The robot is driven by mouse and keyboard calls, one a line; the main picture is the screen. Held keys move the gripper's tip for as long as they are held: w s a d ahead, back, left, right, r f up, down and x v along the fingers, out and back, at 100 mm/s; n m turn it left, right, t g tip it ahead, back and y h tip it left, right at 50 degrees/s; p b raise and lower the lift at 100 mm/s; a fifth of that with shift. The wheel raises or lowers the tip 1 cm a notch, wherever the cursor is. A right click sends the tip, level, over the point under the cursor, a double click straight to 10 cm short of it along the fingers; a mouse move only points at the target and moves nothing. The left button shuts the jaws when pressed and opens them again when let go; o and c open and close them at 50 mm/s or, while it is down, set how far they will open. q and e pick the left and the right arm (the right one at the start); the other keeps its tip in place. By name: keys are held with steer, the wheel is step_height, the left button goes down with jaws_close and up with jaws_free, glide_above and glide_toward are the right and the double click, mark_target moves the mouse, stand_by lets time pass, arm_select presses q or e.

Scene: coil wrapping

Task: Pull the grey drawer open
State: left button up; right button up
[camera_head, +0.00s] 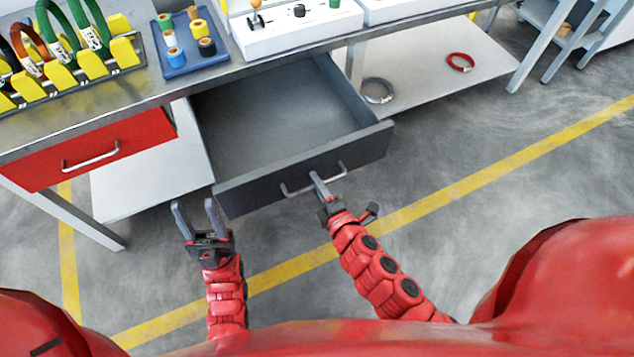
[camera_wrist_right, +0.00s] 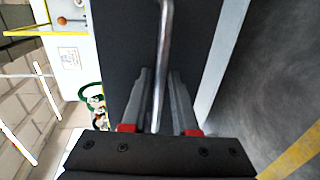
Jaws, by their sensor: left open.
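The grey drawer (camera_head: 340,158) is pulled well out from under the workbench, and its inside looks empty. Its metal bar handle (camera_head: 296,191) is on the dark front panel. My right gripper (camera_head: 315,176) is at the right part of this handle, with its fingers close together around the bar.
A shut red drawer (camera_head: 100,148) sits at the left of the workbench. A blue tray (camera_head: 190,65) and a rack of coils (camera_head: 75,60) stand on top. A lower shelf (camera_head: 440,75) holds a grey ring and a red ring. The floor in front is clear.

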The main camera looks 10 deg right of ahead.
steer(key=p+v, duration=0.7)
steer(key=v, duration=1)
steer(key=shift+s, duration=0.2)
